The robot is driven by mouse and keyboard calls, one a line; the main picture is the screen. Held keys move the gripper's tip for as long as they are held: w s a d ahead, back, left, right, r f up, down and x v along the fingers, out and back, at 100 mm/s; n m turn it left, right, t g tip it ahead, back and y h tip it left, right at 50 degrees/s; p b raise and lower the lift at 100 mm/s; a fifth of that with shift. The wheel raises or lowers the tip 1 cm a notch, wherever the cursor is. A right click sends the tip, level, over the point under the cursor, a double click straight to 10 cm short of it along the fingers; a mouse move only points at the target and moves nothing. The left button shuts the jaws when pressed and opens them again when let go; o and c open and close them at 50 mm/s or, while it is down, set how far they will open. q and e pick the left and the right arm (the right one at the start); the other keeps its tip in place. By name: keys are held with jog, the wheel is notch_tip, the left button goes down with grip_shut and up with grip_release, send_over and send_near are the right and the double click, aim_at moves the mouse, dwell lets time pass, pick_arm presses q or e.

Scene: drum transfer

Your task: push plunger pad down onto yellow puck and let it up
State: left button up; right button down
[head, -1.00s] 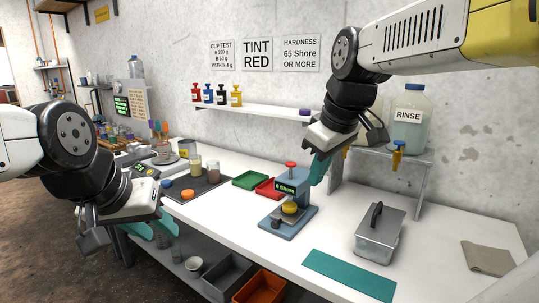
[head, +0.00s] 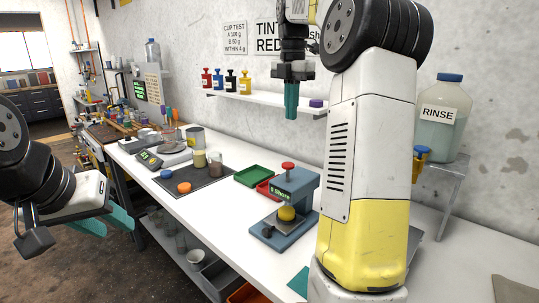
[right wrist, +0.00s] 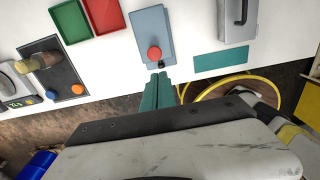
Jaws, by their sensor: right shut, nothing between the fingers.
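The blue-grey hardness tester (head: 296,192) stands on the white bench, with a red knob (head: 288,166) on top and a lit "Shore" display. The yellow puck (head: 287,213) sits on its base below the head. The plunger pad is too small to make out, so I cannot tell whether it touches the puck. My right gripper (head: 291,115) is shut and empty, pointing down, above and apart from the tester. In the right wrist view its teal fingers (right wrist: 159,78) show just below the red knob (right wrist: 154,53); the puck is hidden there. My left gripper (head: 108,222) is open and empty, off the bench's front edge.
Green tray (head: 252,175) and red tray (head: 267,187) lie beside the tester. A dark mat (head: 208,180) holds jars and an orange puck (head: 184,188). A metal box (right wrist: 237,20) and a teal mat (right wrist: 221,58) lie right of the tester. A wall shelf (head: 270,103) carries small bottles.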

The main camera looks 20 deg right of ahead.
aim_at(289, 167)
notch_tip(289, 167, down, 14)
dwell(0.8)
notch_tip(289, 167, down, 3)
jog(key=shift+r, duration=0.1)
jog(key=shift+s+f, duration=0.15)
jog(key=shift+f, duration=0.45)
dwell(0.4)
notch_tip(289, 167, up, 9)
jog(key=shift+f, duration=0.1)
dwell(0.6)
